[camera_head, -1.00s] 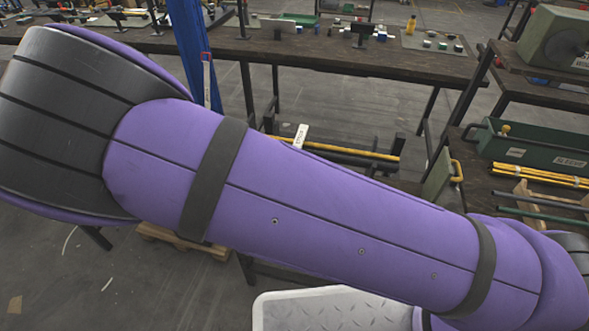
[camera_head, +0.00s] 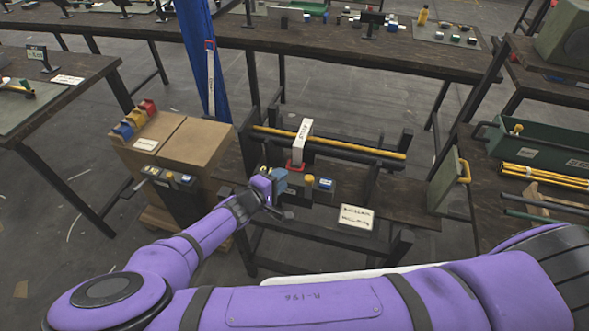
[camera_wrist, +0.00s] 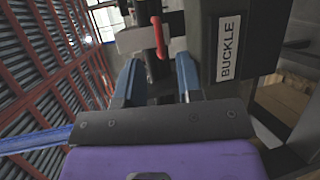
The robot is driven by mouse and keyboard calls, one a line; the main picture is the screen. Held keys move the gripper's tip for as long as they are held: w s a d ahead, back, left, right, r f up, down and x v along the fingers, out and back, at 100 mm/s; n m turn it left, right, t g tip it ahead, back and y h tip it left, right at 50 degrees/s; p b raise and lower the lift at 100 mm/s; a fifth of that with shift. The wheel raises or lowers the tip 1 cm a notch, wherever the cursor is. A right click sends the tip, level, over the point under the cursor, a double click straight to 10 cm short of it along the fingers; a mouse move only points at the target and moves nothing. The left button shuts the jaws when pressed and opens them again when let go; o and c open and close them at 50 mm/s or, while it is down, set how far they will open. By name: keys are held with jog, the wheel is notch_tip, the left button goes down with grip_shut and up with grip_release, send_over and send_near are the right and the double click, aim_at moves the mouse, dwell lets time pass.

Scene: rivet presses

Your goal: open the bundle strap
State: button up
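A white strap (camera_head: 303,140) stands around a bundle of yellow and dark rods (camera_head: 345,147) on a low rack. A red lever (camera_head: 296,168) shows at its lower front. In the wrist view the red lever (camera_wrist: 158,38) hangs just beyond the fingertips, near the line midway between them. A dark block with a "BUCKLE" label (camera_wrist: 228,47) is to its right. My gripper (camera_head: 276,178) is in front of the strap, just left of and below the red lever. In the wrist view my gripper (camera_wrist: 158,75) has its blue fingers apart with nothing between them.
A small dark panel carries a yellow knob (camera_head: 309,181) and a blue piece (camera_head: 326,184) right of my gripper. A white sign (camera_head: 356,217) stands on the rack's front. Cardboard boxes (camera_head: 190,147) are close on the left. A green tray (camera_head: 545,145) is at the right.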

aim_at(294, 170)
jog(key=x, duration=0.6)
jog(key=shift+w+d, duration=0.2)
jog(key=shift+d, duration=0.05)
jog(key=shift+c, duration=0.5)
jog(key=shift+f, duration=0.1)
grip_shut()
